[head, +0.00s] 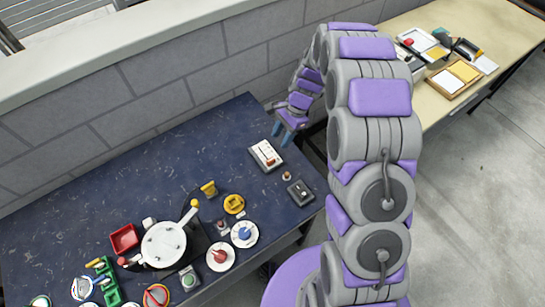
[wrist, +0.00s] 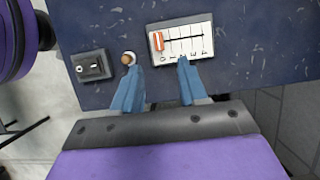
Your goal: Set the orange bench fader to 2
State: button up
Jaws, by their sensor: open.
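The fader unit is a pale box (head: 266,155) near the right end of the dark blue bench. In the wrist view its white face (wrist: 192,42) carries a scale of tick marks along a dark slot. The orange fader knob (wrist: 158,41) sits at the left end of that slot; the scale's numbers are too small to read. My gripper (wrist: 158,72) is open, with blue fingers apart and nothing between them. Its fingertips are near the lower edge of the fader unit. In the head view my gripper (head: 283,137) hangs just beyond the unit, by the wall side.
A dark switch box (wrist: 93,66) and a small brown-topped knob (wrist: 128,58) stand left of the fader in the wrist view. Dials, a white round lid (head: 164,245) and a red tray (head: 124,239) crowd the bench's near left. A block wall (head: 150,90) runs behind.

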aim_at(270, 159)
jog(key=b+x, duration=0.1)
jog(key=x, duration=0.8)
jog(key=shift+s+d+f+b, duration=0.15)
jog(key=shift+s+f+b, duration=0.05)
jog(key=shift+f+b, duration=0.2)
jog(key=shift+s+a+f, duration=0.1)
jog(key=shift+a+f, duration=0.15)
jog(key=shift+a, duration=0.3)
jog(key=shift+d, duration=0.35)
jog(key=c, duration=0.6)
grip_shut()
jog(key=shift+a, duration=0.1)
